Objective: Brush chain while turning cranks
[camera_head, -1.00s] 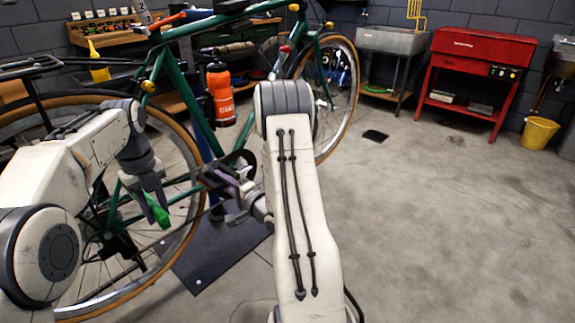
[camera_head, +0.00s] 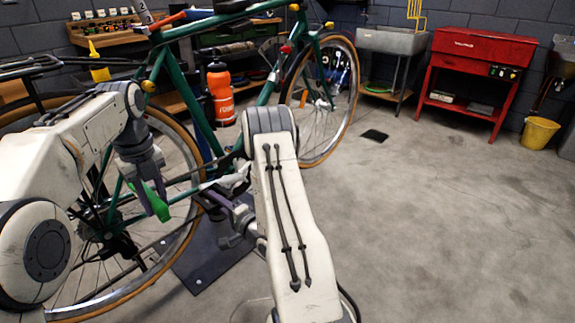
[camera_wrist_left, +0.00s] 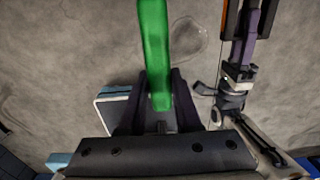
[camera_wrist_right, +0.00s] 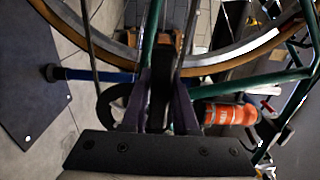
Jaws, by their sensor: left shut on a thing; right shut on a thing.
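The green bicycle (camera_head: 180,85) stands with its rear wheel (camera_head: 195,145) at left. My left gripper (camera_head: 147,182) is shut on the green brush (camera_head: 157,204), which points down beside the rear wheel. The left wrist view shows the brush (camera_wrist_left: 155,55) between the fingers. My right gripper (camera_head: 218,203) is low by the crank area, shut on a dark part, seemingly the pedal or crank (camera_wrist_right: 162,85), between its purple fingers. The chain is thin and dark between the rear sprocket and the crank. I cannot tell whether the bristles touch it.
An orange bottle (camera_head: 220,90) is on the bike frame. A dark base plate (camera_head: 205,262) lies under the bike, with a blue post (camera_wrist_right: 95,75) above it. A red cabinet (camera_head: 478,65), grey sink (camera_head: 392,40) and yellow bucket (camera_head: 539,132) stand behind. The floor at right is clear.

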